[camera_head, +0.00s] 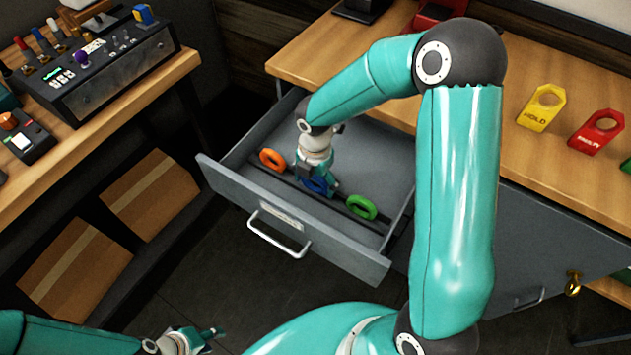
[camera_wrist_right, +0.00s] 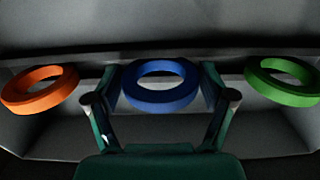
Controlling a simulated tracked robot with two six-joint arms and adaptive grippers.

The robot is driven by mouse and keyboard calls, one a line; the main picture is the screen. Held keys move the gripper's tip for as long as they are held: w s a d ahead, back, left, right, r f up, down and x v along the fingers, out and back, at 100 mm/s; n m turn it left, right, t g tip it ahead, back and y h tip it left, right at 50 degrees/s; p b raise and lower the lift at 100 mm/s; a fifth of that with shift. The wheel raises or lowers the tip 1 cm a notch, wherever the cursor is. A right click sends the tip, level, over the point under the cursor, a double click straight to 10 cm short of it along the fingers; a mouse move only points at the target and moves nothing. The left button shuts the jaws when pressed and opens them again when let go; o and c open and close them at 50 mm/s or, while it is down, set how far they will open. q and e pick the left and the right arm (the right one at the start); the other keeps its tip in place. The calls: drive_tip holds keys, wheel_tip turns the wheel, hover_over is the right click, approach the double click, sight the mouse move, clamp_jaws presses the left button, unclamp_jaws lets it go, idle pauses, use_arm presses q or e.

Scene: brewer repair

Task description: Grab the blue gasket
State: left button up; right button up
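The blue gasket (camera_head: 316,185) lies in the open drawer, between the orange gasket (camera_head: 272,159) and the green gasket (camera_head: 361,207). My right gripper (camera_head: 318,184) is down in the drawer at the blue gasket and partly hides it in the head view. In the right wrist view the blue gasket (camera_wrist_right: 161,99) is centred between the two spread fingers of my right gripper (camera_wrist_right: 161,80). The fingers stand on either side of it, with no clear grip visible. My left gripper (camera_head: 208,338) is at the bottom left, away from the drawer; its finger opening is unclear.
The drawer (camera_head: 300,245) has raised walls and a dark rail along the gaskets. A wooden worktop (camera_head: 520,170) carries a yellow tag (camera_head: 541,117) and a red tag (camera_head: 597,140). A control box (camera_head: 105,75) and cardboard boxes (camera_head: 150,195) are at the left.

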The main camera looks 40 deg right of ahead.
drive_tip(key=c, duration=0.4)
drive_tip(key=shift+r, duration=0.15)
